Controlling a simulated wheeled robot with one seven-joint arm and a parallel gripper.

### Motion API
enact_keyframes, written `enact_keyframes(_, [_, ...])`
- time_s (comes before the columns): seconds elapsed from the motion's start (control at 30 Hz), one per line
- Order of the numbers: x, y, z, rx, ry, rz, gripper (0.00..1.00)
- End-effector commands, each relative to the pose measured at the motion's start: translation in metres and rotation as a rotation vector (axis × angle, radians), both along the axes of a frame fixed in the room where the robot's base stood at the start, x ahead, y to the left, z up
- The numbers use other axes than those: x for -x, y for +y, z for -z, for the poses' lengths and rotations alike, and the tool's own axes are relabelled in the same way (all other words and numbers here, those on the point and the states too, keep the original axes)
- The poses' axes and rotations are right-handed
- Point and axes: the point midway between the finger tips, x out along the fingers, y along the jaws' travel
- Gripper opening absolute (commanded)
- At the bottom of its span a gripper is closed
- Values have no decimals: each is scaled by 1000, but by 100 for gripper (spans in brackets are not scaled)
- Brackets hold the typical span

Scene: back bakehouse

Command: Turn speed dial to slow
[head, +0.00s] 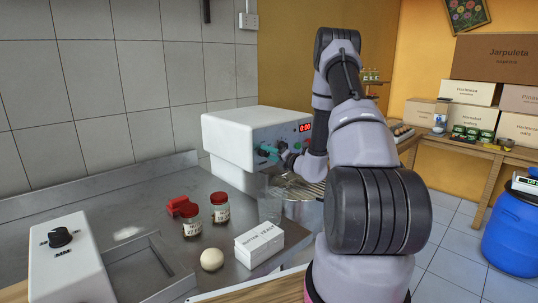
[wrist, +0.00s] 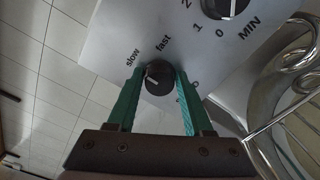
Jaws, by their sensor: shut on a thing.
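The speed dial (wrist: 159,80) is a small black knob on the white mixer's panel, in the wrist view, with "slow" and "fast" printed beside it. Its short white mark points to the upper left, roughly towards "slow"; the exact setting is hard to read. My gripper (wrist: 160,75) has its green fingers on either side of the knob and is shut on it. In the head view my gripper (head: 270,153) reaches the front panel of the mixer (head: 227,138), and the knob is hard to make out there.
A larger MIN dial (wrist: 226,6) sits close by on the panel. The wire guard (wrist: 285,140) is to the right.

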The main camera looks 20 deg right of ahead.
Motion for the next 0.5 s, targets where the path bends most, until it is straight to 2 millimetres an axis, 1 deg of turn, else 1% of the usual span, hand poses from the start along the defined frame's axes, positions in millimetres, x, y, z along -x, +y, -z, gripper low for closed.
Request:
enact_keyframes(0.13, [0, 0, 0, 1, -1, 0, 0])
enact_keyframes(0.17, [0, 0, 0, 1, -1, 0, 59])
enact_keyframes(0.2, [0, 0, 0, 1, -1, 0, 74])
enact_keyframes(0.23, [0, 0, 0, 1, -1, 0, 76])
enact_keyframes(0.5, [0, 0, 0, 1, 0, 0, 76])
